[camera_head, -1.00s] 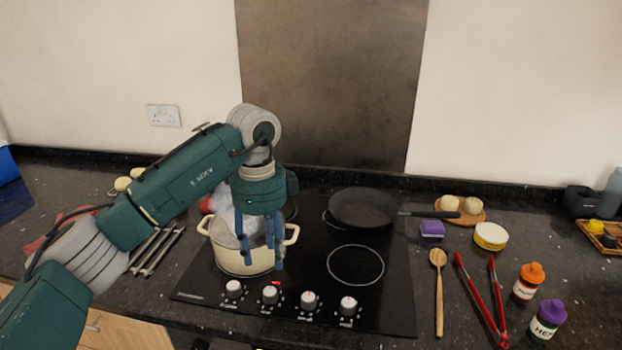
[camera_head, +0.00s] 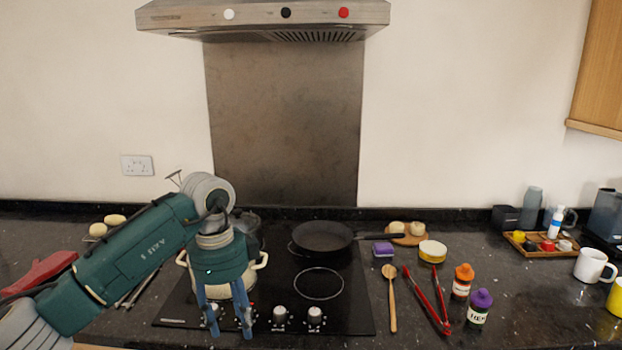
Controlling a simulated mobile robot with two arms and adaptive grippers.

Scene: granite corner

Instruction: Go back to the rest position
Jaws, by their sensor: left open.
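My left arm comes in from the left, and my left gripper (camera_head: 228,335) points down with its two blue fingers apart. It appears in front of the cream pot (camera_head: 262,262) and the front edge of the hob, and it hides much of the pot. No object shows between the fingers. The pot stands on the left part of the black hob (camera_head: 350,310); its contents are mostly hidden behind my wrist. My right gripper is not in view.
A black frying pan (camera_head: 322,237) sits on the hob's rear ring, handle to the right. Right of the hob lie a wooden spoon (camera_head: 392,300), red tongs (camera_head: 428,302), and orange-topped (camera_head: 462,281) and purple-topped (camera_head: 480,307) jars. An extractor hood (camera_head: 262,18) hangs above.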

